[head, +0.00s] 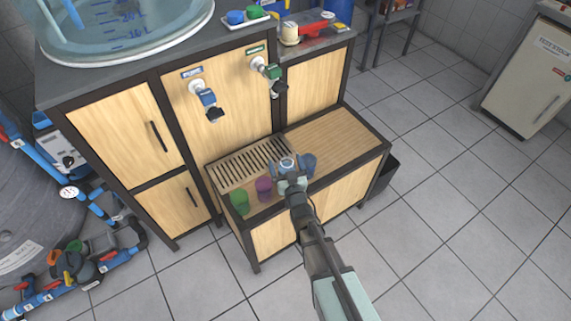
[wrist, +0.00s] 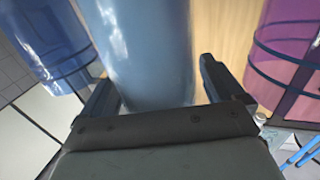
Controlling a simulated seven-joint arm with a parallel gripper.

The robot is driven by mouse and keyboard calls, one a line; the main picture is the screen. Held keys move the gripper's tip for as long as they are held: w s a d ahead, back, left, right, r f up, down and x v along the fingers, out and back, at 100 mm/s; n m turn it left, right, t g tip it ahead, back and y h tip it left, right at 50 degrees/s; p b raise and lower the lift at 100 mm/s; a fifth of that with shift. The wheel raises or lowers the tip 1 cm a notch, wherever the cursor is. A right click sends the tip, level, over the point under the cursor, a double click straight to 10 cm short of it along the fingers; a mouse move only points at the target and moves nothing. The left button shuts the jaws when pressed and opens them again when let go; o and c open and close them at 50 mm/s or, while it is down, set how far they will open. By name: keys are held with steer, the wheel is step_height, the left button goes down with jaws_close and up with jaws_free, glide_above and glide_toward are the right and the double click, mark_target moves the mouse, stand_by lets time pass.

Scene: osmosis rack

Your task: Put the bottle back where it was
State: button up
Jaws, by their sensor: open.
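A translucent pale-blue bottle (head: 287,162) stands on the low wooden shelf at the slatted drain grate's front side. It fills the middle of the wrist view (wrist: 145,45). My gripper (head: 291,176) is open, with one finger on each side of the bottle in the wrist view (wrist: 157,85). A gap shows between the bottle and the right finger; contact on the left is unclear. The bottle's lower part is hidden by my gripper in the head view.
A blue cup (head: 309,165) stands close to the right of the bottle. A purple cup (head: 263,189) and a green cup (head: 239,202) stand to its left. The drain grate (head: 236,167) lies behind. The shelf's right side (head: 335,138) is clear. Two taps (head: 208,98) (head: 268,70) hang above.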

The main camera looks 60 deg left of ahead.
steer(key=v, duration=1.2)
steer(key=shift+r, duration=0.2)
